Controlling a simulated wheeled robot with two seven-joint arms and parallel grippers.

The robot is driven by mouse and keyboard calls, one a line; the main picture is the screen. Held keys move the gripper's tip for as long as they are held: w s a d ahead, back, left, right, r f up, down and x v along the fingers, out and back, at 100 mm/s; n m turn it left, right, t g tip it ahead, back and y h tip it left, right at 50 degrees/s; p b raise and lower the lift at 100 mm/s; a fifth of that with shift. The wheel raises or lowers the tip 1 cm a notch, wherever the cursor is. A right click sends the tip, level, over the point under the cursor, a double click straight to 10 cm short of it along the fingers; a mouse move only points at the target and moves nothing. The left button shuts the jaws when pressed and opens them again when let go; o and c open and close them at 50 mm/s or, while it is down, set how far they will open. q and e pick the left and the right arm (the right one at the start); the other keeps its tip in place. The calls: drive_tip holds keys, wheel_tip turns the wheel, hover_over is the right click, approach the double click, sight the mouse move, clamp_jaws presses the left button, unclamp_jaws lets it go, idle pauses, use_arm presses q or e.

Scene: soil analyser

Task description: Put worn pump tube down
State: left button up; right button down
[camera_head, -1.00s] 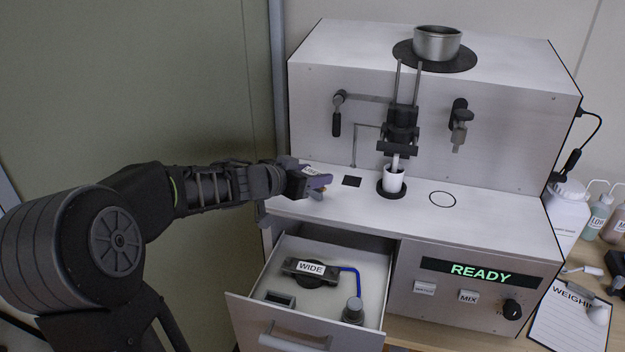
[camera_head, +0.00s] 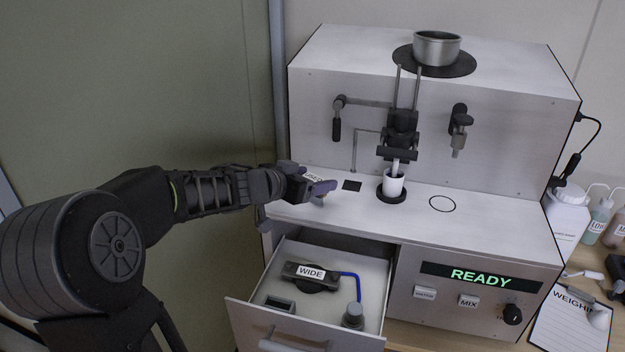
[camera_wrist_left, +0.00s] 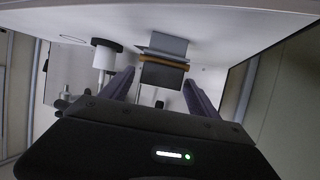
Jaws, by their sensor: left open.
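My left gripper (camera_head: 322,188) is over the left end of the analyser's deck, its fingers apart. In the left wrist view its two purple-grey fingers (camera_wrist_left: 159,90) stand on either side of a grey plate, a tan-brown strip (camera_wrist_left: 167,58) and a dark square face (camera_wrist_left: 162,75). The strip may be the worn pump tube; its outline is partly hidden and I cannot tell whether it touches a finger. A small white label (camera_head: 313,177) shows beside the gripper in the head view.
The drawer (camera_head: 252,318) below is open, with a dark part labelled WIDE (camera_head: 310,272) and a blue tube (camera_head: 357,288) inside. A white cup (camera_head: 393,186) stands under the stirrer. The deck's right side is clear.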

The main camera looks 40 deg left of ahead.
use_arm(q)
drive_tip(key=p+v, duration=0.2)
drive_tip(key=v, duration=1)
idle(0.3)
